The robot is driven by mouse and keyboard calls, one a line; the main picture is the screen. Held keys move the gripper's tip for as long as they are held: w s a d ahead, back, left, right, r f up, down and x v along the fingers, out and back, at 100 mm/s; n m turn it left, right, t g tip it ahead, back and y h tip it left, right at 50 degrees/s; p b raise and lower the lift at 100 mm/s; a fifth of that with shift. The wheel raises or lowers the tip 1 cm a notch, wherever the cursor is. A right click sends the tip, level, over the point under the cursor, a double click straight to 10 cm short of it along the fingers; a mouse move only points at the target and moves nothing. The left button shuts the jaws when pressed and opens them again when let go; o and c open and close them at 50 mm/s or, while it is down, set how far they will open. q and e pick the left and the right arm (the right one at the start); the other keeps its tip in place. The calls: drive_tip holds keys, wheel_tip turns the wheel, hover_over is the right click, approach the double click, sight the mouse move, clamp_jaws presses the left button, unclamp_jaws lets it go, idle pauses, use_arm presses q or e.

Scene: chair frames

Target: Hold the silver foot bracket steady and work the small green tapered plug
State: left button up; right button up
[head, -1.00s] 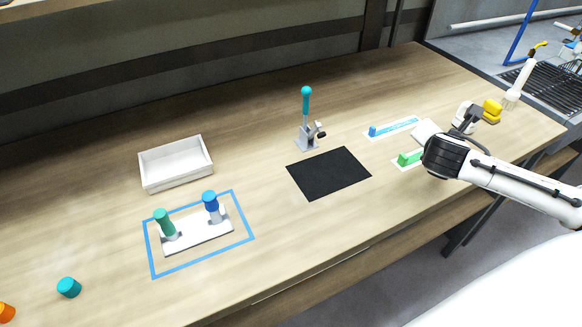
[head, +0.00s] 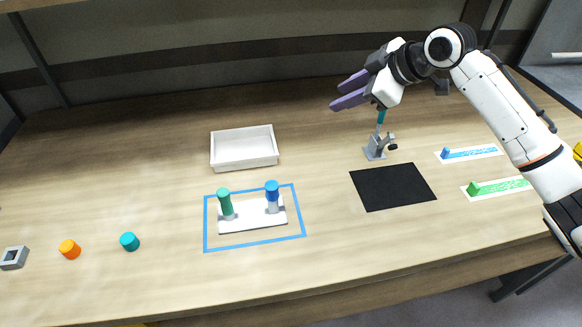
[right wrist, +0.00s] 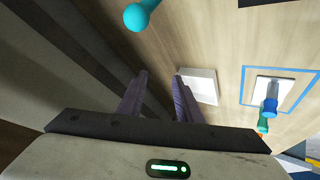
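A small grey, square-edged hollow piece (head: 14,258), perhaps the silver foot bracket, lies at the far left of the table. A short teal-green plug (head: 129,241) lies right of it, past an orange one (head: 70,249). A green-topped peg (head: 225,203) stands upright on the white plate (head: 252,226) beside a blue-topped peg (head: 272,190). I cannot tell which green piece is the tapered plug. My right gripper (head: 340,96) is raised toward the back, above and left of the teal-handled clamp. Its purple fingers are apart and empty, also in the right wrist view (right wrist: 160,76). My left gripper is out of view.
A white tray (head: 245,164) stands behind the blue-outlined area. A grey clamp (head: 375,152) with a teal handle stands behind the black mat (head: 392,187). Blue (head: 470,153) and green (head: 505,186) marked strips lie at the right. The front middle is clear.

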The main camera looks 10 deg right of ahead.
drive_tip(key=s+a+f+n+g, duration=0.3)
drive_tip(key=s+a+g, duration=0.2)
drive_tip(key=s+a, duration=0.5)
drive_tip(key=n+g+h, duration=0.1)
drive_tip(key=n+g, duration=0.1)
drive_tip(key=g, duration=0.1)
hover_over(276, 198)
drive_tip(key=w+d, duration=0.1)
drive_tip(key=d, duration=0.2)
wheel_tip(276, 198, down, 2)
drive_tip(key=x, duration=0.7)
drive_tip(key=shift+w+a+f, duration=0.2)
drive_tip(key=shift+w+f, duration=0.05)
drive_tip(key=shift+f, duration=0.05)
clamp_jaws()
drive_tip(key=shift+f, duration=0.1)
drive_tip(key=shift+o, duration=0.9)
unclamp_jaws()
clamp_jaws()
